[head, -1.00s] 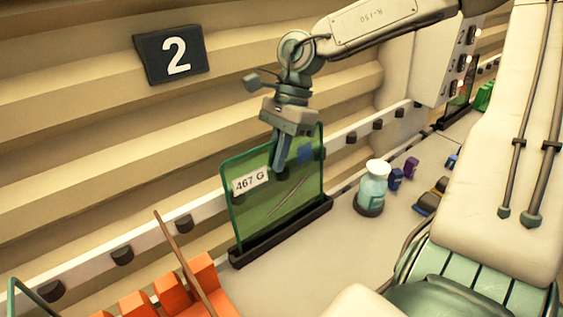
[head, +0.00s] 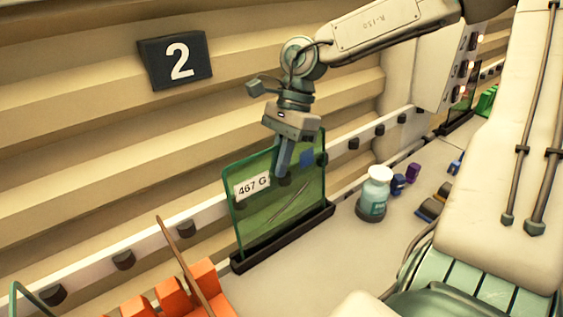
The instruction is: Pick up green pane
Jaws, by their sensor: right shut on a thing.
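The green pane (head: 285,215) is a see-through sheet with a dark green rim and a white label reading "467 G". It stands upright in a dark base strip (head: 290,236) on the bench, near the wall. My right gripper (head: 284,172) reaches down from above over the pane's top edge. Its fingers are shut on the pane near the middle of its upper part. The far finger is partly hidden. My left gripper does not show.
A jar (head: 374,194) with a pale lid stands on the bench right of the pane, with small blue and purple blocks behind it. An orange rack (head: 172,291) with a brown stick is at front left. A rail with dark knobs runs along the wall behind the pane.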

